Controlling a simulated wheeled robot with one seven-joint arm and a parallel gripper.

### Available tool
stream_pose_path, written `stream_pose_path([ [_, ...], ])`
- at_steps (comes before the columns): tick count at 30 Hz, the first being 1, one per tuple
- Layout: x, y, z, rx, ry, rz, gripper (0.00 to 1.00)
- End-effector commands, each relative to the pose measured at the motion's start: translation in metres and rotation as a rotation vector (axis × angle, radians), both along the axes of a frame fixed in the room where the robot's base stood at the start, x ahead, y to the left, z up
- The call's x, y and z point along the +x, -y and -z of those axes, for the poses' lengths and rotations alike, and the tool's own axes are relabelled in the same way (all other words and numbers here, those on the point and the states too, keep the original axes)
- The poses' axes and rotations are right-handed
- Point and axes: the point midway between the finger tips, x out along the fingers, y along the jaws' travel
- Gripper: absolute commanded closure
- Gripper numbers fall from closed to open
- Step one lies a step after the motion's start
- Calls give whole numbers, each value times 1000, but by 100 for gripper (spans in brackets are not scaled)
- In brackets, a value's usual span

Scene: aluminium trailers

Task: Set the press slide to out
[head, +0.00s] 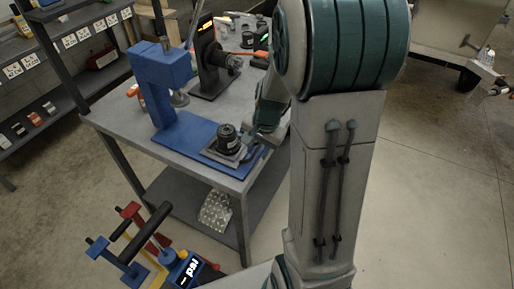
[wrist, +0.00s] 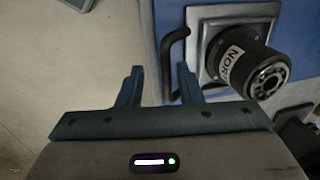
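The blue press (head: 165,85) stands on the grey workbench, with its blue base plate running toward me. The press slide (head: 222,150) is a grey square plate on the near end of that base, out from under the press head, and carries a black cylindrical part (head: 228,138). In the wrist view the slide (wrist: 202,75) bears the black part (wrist: 245,62), with a white label. A dark bar handle (wrist: 167,62) sticks out from the slide's edge. My gripper (wrist: 159,72) is open, the handle showing between its fingers, nearer the right one. I cannot tell their depth gap.
A black stand with an orange label (head: 207,45) is behind the press on the bench (head: 130,118). Shelves (head: 60,50) are at the left. A blue and red tool stand (head: 140,240) is below at front left. Open floor lies at the right.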

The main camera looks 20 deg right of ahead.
Motion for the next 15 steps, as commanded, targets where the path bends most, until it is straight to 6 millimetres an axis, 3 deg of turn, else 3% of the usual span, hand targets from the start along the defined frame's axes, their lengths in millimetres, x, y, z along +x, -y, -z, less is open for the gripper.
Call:
stream_pose_path([
  [8,0,0,-16,0,5,-3,68],
  [15,-7,7,-67,-2,10,-3,68],
])
